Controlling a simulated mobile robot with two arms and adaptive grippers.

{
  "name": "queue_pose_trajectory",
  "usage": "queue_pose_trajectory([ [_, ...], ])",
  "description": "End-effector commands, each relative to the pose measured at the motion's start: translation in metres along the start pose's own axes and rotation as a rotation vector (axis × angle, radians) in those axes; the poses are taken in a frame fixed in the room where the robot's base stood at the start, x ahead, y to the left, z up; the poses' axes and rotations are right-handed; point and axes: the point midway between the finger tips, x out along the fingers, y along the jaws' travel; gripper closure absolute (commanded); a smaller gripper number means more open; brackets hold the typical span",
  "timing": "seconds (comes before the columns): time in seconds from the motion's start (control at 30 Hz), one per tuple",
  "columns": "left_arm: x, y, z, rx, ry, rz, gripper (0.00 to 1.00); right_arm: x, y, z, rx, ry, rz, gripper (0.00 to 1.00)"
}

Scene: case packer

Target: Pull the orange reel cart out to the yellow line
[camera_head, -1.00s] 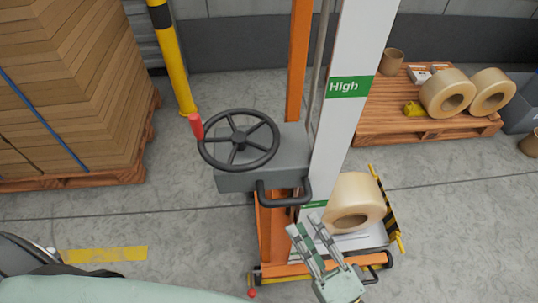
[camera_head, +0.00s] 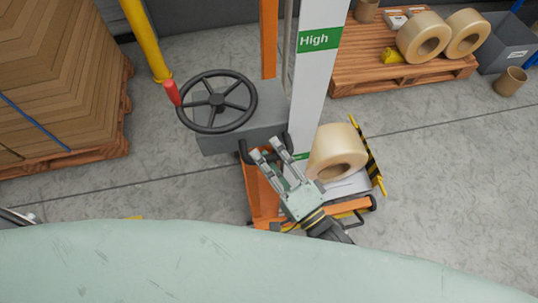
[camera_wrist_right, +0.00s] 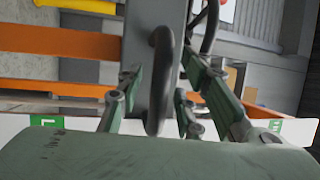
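The orange reel cart (camera_head: 259,198) stands upright ahead of me, with a white mast marked High, a black handwheel (camera_head: 217,100) and a tan reel (camera_head: 335,150) on its low platform. A black loop handle (camera_head: 243,152) sticks out from its grey box. My right gripper (camera_head: 266,149) is open at this handle. In the right wrist view the handle bar (camera_wrist_right: 160,82) lies between the spread fingers, with gaps visible on both sides. My left gripper is out of view. Only a sliver of the yellow line (camera_head: 133,217) shows on the floor; my body hides the rest.
A pallet of stacked cardboard (camera_head: 60,75) stands at left beside a yellow post (camera_head: 147,40). A wooden pallet (camera_head: 400,78) with more reels is at the back right, near a grey bin (camera_head: 505,45). The floor right of the cart is clear.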

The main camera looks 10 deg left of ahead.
Motion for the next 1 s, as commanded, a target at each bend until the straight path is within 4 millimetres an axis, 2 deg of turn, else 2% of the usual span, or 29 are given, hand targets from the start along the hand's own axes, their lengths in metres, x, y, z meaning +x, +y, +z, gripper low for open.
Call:
queue_pose_trajectory([
  [0.07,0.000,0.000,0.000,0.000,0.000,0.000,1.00,0.000,0.000,0.000,0.000,0.000,0.000,0.71],
  [0.4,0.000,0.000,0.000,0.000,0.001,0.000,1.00,0.000,0.000,0.000,0.000,0.000,0.000,1.00],
  [0.83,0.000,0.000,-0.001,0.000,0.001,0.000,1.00,0.000,0.001,-0.001,-0.003,0.000,0.002,1.00],
  [1.0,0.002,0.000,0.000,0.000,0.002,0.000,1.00,0.015,0.004,-0.007,-0.006,0.001,-0.001,1.00],
])
